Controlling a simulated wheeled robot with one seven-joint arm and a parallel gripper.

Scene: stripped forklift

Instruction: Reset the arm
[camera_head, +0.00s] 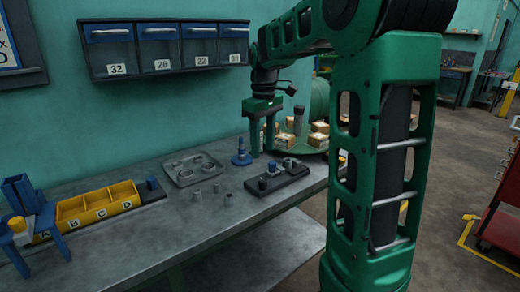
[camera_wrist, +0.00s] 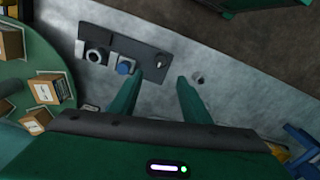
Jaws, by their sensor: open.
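My gripper (camera_head: 263,142) is green and hangs above the grey workbench (camera_head: 120,247), near its back right part. Its two fingers are apart with nothing between them. In the wrist view, the gripper (camera_wrist: 160,92) also shows open, over bare bench beside a dark fixture plate (camera_wrist: 122,48). The plate, also in the head view (camera_head: 290,180), carries a blue-topped peg (camera_wrist: 125,67) and a grey ring (camera_wrist: 97,56). My arm bends down from the upper right.
A blue stand (camera_head: 241,157) and a metal tray (camera_head: 192,168) lie near the gripper. Yellow bins (camera_head: 98,205) stand at the left. A green turntable (camera_head: 309,146) with several boxes is behind. Numbered drawers (camera_head: 165,47) hang on the wall.

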